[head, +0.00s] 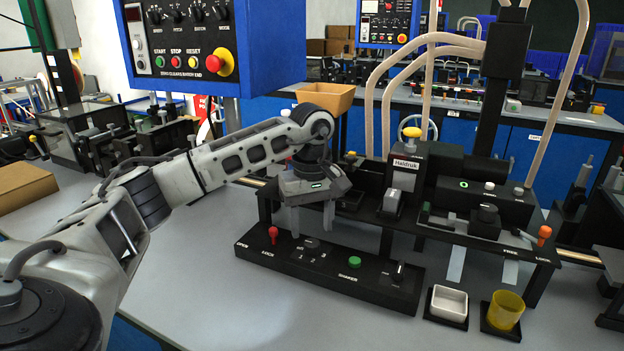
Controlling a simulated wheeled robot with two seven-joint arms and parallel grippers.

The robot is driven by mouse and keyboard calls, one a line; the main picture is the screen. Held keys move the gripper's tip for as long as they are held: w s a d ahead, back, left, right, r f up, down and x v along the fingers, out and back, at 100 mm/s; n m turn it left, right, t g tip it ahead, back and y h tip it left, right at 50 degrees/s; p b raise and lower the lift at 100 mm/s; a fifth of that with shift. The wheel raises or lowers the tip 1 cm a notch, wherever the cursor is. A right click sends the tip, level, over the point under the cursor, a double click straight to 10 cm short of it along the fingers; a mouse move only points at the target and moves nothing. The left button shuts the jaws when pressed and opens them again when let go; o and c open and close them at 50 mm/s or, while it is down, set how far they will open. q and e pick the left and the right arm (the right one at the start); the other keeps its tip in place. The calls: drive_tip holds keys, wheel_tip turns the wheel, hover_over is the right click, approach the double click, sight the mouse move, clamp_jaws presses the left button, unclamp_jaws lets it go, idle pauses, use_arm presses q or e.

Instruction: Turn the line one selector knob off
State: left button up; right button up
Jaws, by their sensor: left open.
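A blue hanging control panel (268,40) at the upper left carries a row of black knobs (177,14) above its coloured buttons. Another black knob (398,270) sits at the right end of the low black control box (330,272) on the table. The labels are too small to tell which knob is line one's, or its setting. My left gripper (312,231) is open and empty, fingers pointing down, and appears over the back left part of the control box, below and right of the hanging panel. My right gripper is not in view.
The control box also has a red lever (273,234) and a green button (354,262). Behind it stands the black machine (470,170) with curved hoses. A white dish (448,302) and a yellow cup (505,310) stand at its right.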

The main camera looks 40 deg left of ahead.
sight(312, 243)
use_arm(q)
wheel_tip(312, 243, up, 12)
drive_tip(key=p, duration=0.2)
drive_tip(key=shift+r, duration=0.15)
idle(0.5)
